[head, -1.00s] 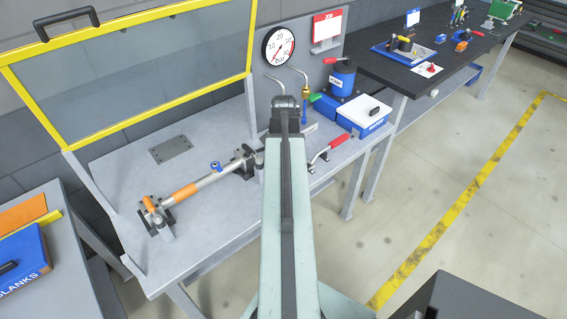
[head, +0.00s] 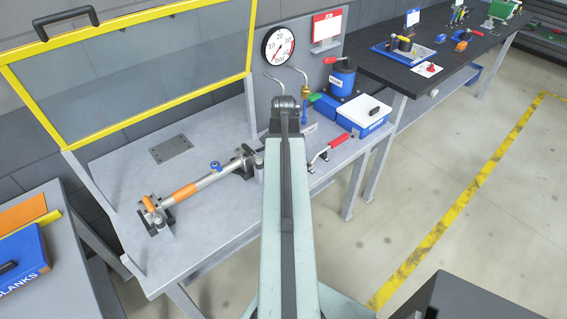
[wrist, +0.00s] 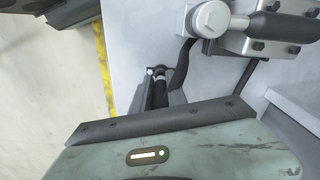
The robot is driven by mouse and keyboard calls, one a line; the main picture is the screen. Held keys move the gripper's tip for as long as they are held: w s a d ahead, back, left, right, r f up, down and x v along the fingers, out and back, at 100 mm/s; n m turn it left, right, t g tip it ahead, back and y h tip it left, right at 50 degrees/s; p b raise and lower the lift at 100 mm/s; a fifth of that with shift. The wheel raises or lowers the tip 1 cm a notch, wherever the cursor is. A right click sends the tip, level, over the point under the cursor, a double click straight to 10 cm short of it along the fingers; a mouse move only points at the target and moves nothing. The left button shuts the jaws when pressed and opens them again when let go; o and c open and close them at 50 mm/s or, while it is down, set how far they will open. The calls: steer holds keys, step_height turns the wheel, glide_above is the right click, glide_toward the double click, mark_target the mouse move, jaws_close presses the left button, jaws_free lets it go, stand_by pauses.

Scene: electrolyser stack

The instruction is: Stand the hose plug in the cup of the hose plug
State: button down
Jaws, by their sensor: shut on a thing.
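In the head view my own arm covers my gripper and what it holds. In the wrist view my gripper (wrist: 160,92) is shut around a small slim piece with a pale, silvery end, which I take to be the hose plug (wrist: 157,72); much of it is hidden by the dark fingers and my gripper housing. It is over the light bench top, near the edge with the floor. I cannot make out the cup of the hose plug in either view.
A clamp block (wrist: 270,40) with bolts and a black grip is close by in the wrist view.

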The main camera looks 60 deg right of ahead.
steer(key=shift+f+b, duration=1.05)
steer(key=shift+f, duration=0.1)
stand_by(1.0)
steer(key=c, duration=1.2)
jaws_free()
steer(key=shift+c, duration=0.2)
steer(key=shift+r, duration=0.1)
step_height(320, 180, up, 8)
steer(key=p, duration=0.8)
